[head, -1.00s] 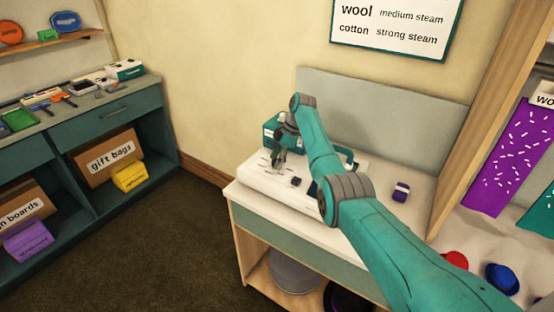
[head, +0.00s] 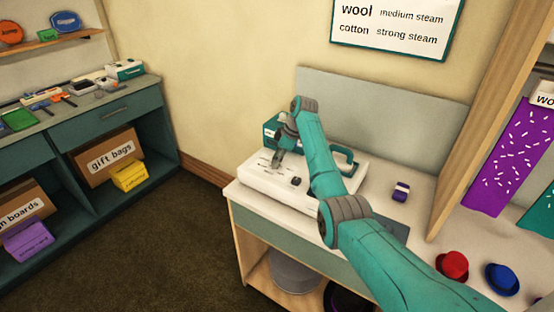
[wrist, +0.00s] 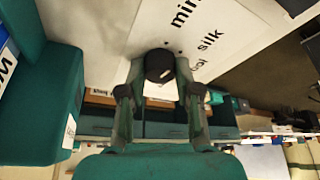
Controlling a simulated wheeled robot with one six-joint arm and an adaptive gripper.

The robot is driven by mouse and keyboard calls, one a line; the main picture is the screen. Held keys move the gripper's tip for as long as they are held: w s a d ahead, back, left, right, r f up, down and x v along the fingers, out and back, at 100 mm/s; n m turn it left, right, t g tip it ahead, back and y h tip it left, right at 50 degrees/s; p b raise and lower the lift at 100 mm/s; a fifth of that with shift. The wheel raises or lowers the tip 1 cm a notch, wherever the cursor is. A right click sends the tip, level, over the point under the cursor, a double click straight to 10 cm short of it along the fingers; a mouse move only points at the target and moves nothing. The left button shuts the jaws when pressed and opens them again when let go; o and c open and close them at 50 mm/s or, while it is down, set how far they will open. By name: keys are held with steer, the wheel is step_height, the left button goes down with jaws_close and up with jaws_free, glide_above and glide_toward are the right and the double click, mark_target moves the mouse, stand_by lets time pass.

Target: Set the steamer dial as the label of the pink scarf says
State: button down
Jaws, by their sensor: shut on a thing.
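The steamer's white body (head: 262,182) stands on the counter, with markings on its top. In the wrist view, my gripper (wrist: 159,75) has its two fingers on either side of a round dark dial (wrist: 159,63) and is shut on it. The white plate (wrist: 120,25) around the dial carries printed words, "silk" and a cut-off "mini" among them. In the head view, my gripper (head: 277,161) is small over the steamer. A wall chart (head: 392,27) reads wool medium steam, cotton strong steam; its top is cut off. No pink scarf shows.
A purple scarf (head: 500,150) with white flecks hangs at right beside a partly seen label (head: 546,98). A small purple-and-white item (head: 400,191) lies on the counter. A red hat (head: 453,264) and a blue hat (head: 501,279) are at right. Open floor lies left.

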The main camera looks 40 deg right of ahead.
steer(key=m+t+h, duration=0.1)
steer(key=m, duration=0.2)
steer(key=shift+m, duration=0.4)
steer(key=m, duration=0.1)
steer(key=m+h, duration=0.1)
steer(key=m, duration=0.1)
steer(key=shift+a+m+t+h, duration=0.15)
steer(key=shift+m+t+h, duration=0.15)
steer(key=m+h, duration=0.2)
steer(key=m, duration=0.4)
steer(key=shift+a, duration=0.1)
steer(key=m+g+h, duration=0.1)
steer(key=m, duration=0.2)
steer(key=m+g+h, duration=0.1)
steer(key=m, duration=0.2)
steer(key=shift+a+m, duration=0.1)
steer(key=shift+m, duration=0.3)
steer(key=m+g, duration=0.1)
steer(key=m, duration=0.2)
steer(key=m+g+h, duration=0.1)
steer(key=m, duration=0.2)
steer(key=shift+w, duration=0.15)
steer(key=c, duration=0.8)
jaws_free()
